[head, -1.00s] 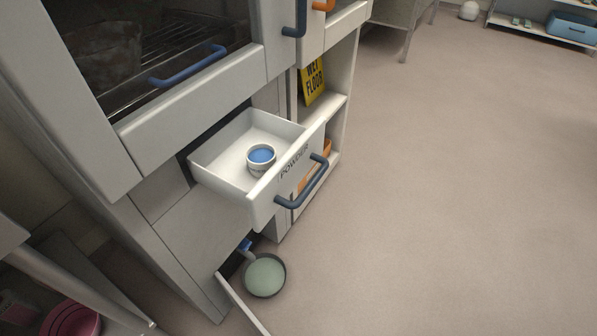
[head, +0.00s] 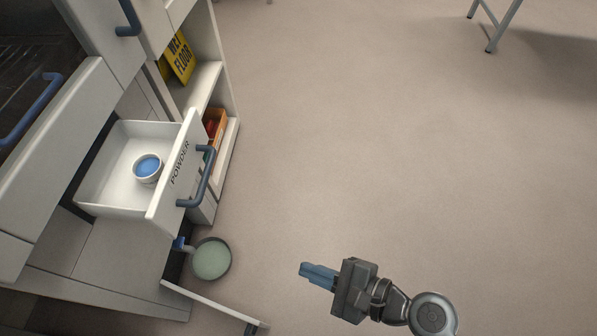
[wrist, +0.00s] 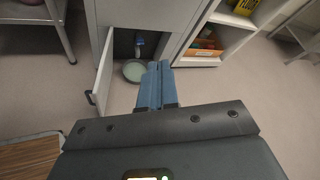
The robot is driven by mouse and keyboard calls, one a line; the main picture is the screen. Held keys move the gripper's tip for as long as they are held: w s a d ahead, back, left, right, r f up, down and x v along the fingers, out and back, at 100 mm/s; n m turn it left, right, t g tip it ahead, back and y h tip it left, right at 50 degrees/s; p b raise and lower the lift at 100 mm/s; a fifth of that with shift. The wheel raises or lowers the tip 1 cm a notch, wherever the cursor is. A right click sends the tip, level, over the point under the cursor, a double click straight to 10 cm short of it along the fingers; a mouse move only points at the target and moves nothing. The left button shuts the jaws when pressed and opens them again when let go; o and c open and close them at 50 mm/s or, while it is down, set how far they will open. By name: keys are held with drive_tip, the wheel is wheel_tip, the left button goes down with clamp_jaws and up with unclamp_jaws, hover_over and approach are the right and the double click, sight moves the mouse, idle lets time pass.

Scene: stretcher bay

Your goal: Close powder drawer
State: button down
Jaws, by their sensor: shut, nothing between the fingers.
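The powder drawer (head: 165,190) is white, labelled POWDER, and stands pulled out of the cabinet in the head view. It has a dark blue bar handle (head: 203,178) on its front. Inside sits a small white cup with blue contents (head: 148,167). My gripper (head: 304,270) is shut and empty, above the floor to the lower right of the drawer and apart from it. In the wrist view its blue fingers (wrist: 156,82) are together and point toward the lower cabinet opening. I cannot make out the drawer in the wrist view.
Below the drawer, a low door (head: 215,303) stands open, also seen in the wrist view (wrist: 103,75). A pan with pale green contents (head: 212,259) is by the opening. Shelves at the right hold a wet floor sign (head: 180,57) and an orange bin (head: 214,128). The floor (head: 380,150) is clear.

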sight(96, 207)
drive_tip(key=w+a+r+m+g+y+p, duration=0.1)
drive_tip(key=w+a+r+g+y, duration=0.15)
drive_tip(key=a+r, duration=0.2)
drive_tip(key=w+a+r+m+g+y, duration=0.1)
drive_tip(key=w+a+r+g+y, duration=0.15)
drive_tip(key=r, duration=0.35)
drive_tip(key=shift+y, duration=0.4)
drive_tip(key=a, duration=0.9)
drive_tip(key=w+a, duration=0.1)
drive_tip(key=a, duration=0.4)
drive_tip(key=shift+w+a+f+b, duration=0.1)
drive_tip(key=shift+a+b, duration=0.05)
drive_tip(key=shift+b, duration=0.15)
drive_tip(key=shift+a, duration=0.5)
drive_tip(key=a, duration=0.4)
drive_tip(key=a+b, duration=0.1)
drive_tip(key=a, duration=0.4)
drive_tip(key=w+a+b, duration=0.1)
drive_tip(key=a, duration=0.4)
drive_tip(key=shift+w, duration=0.1)
drive_tip(key=shift+a+b, duration=0.45)
drive_tip(key=shift+a, duration=0.25)
drive_tip(key=shift+a+t, duration=0.15)
drive_tip(key=shift+t, duration=0.15)
drive_tip(key=shift+a+r, duration=0.1)
drive_tip(key=shift+r, duration=0.1)
